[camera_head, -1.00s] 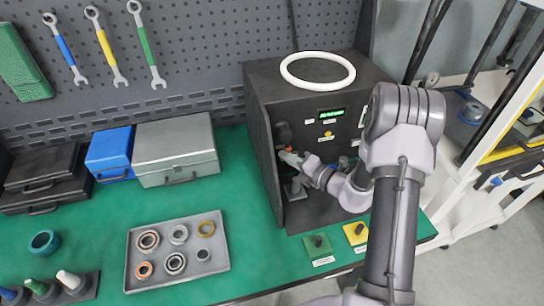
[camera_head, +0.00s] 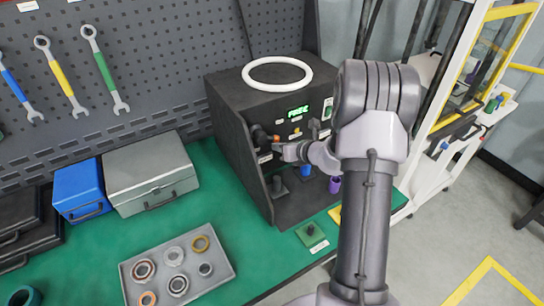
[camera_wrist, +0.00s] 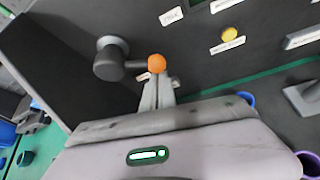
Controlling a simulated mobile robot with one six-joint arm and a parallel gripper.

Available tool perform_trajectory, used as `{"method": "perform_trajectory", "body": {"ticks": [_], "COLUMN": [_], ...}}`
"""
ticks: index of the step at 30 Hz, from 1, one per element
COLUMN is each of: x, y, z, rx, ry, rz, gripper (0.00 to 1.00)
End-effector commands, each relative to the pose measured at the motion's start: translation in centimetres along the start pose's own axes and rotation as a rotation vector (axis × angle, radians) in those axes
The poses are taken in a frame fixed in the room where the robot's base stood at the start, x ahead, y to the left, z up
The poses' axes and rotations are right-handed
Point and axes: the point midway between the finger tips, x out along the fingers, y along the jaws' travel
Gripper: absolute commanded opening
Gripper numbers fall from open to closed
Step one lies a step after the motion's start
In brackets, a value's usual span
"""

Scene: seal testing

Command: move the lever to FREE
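The lever has a dark grey hub and arm (camera_wrist: 112,60) and an orange ball knob (camera_wrist: 157,62). In the wrist view it points to the right from its hub, about level. It also shows in the head view, with its orange knob (camera_head: 276,138) inside the black test box (camera_head: 240,130). My gripper (camera_wrist: 158,82) has its fingers close together, with the tips right below the knob; whether they touch or grip it I cannot tell. The green display (camera_head: 298,111) on the panel seems to read FREE. A small label beside the knob is partly hidden by my fingers.
A white ring (camera_head: 277,73) lies on top of the box. A yellow button (camera_wrist: 229,34) and labels are on its panel. Blue and purple cups (camera_head: 335,185) stand inside. A tray of rings (camera_head: 215,262) and toolboxes (camera_head: 150,175) are on the green bench to the left.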

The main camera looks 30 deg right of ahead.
Motion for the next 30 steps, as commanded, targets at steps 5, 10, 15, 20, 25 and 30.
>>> {"method": "perform_trajectory", "body": {"ticks": [5,10,15,20,25,30], "x": [-0.2,-0.7,-1.1,-1.3,-1.5,-1.6], "y": [-0.4,-0.6,-0.6,-0.6,-0.6,-0.6], "z": [0.5,1.2,1.9,2.4,2.6,2.7], "rx": [-0.133,-0.242,-0.307,-0.306,-0.304,-0.302], "ry": [-0.003,-0.002,-0.003,-0.002,-0.002,-0.002], "rz": [-0.077,-0.141,-0.180,-0.179,-0.178,-0.178], "gripper": [0.00,0.00,0.00,0.00,0.00,0.00]}}
